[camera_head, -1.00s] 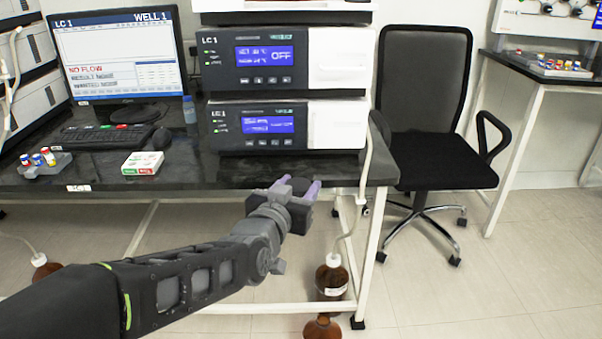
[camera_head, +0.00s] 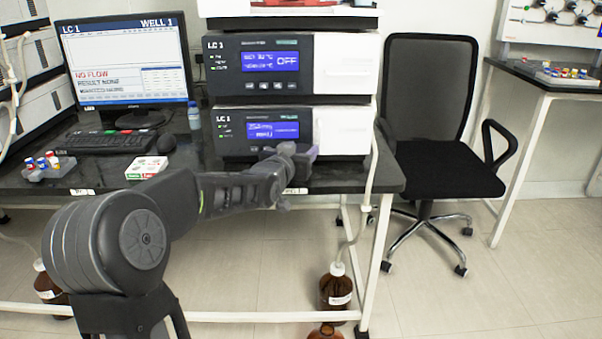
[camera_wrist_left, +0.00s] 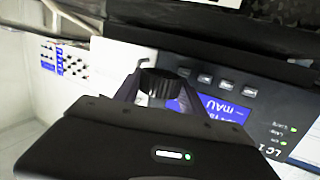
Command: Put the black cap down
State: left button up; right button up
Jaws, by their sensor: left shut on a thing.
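The black cap (camera_wrist_left: 160,82) shows in the left wrist view as a dark, round, ribbed piece between the fingers. My left gripper (camera_wrist_left: 156,96) is shut on it, with a purplish finger on either side. In the head view my left gripper (camera_head: 302,160) is in front of the lower LC 1 unit (camera_head: 262,132), above the front part of the dark bench (camera_head: 345,178). There the cap cannot be told apart from the gripper. My right gripper is in neither view.
Brown bottles (camera_head: 336,288) stand on the floor below. An office chair (camera_head: 440,166) stands right of the bench.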

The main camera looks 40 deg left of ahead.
pick_arm(q)
jog(key=shift+s+d+f, duration=0.1)
jog(key=shift+f, duration=0.65)
notch_tip(320, 180, down, 4)
jog(key=shift+f+b, duration=0.25)
jog(key=shift+b, duration=0.45)
jog(key=shift+w+a+f, duration=0.2)
jog(key=shift+f, duration=0.05)
jog(key=shift+w, duration=0.1)
